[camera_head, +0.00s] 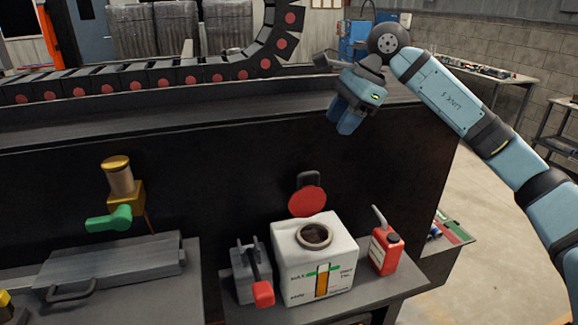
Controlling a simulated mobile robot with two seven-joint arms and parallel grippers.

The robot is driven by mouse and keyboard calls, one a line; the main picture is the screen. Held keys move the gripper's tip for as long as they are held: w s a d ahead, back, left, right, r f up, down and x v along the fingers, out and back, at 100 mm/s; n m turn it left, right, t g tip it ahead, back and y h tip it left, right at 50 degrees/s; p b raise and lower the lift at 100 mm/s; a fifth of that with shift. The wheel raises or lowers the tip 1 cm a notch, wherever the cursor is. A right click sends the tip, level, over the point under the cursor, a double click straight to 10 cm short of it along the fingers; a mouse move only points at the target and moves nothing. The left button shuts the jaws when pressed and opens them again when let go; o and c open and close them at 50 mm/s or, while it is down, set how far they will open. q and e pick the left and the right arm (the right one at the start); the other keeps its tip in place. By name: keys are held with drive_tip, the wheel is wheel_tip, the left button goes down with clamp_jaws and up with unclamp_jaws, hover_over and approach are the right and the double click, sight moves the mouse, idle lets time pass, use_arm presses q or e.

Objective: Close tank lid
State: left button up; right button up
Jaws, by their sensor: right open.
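The white tank (314,268) stands on the right shelf with a round open mouth (314,236) in its top. Its red round lid (307,202) stands raised behind the mouth, tilted back toward the dark wall. A black piece shows just above the lid. My right gripper (346,120) is open and empty. It hangs above and behind the tank, up near the edge of the dark machine and apart from the lid. My left gripper is not in view.
A red oil can (385,254) stands right of the tank. A grey lever box with a red handle (263,293) stands at its left. A brass valve with a green handle (108,220) sits further left. The drag chain (165,79) runs along the machine top.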

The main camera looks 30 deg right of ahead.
sight(312, 173)
drive_tip(key=x, duration=0.4)
drive_tip(key=p+x, duration=0.1)
drive_tip(key=x, duration=0.8)
drive_tip(key=shift+w+d+f, duration=0.15)
drive_tip(key=shift+d+f, duration=0.05)
drive_tip(key=shift+f, duration=0.1)
clamp_jaws()
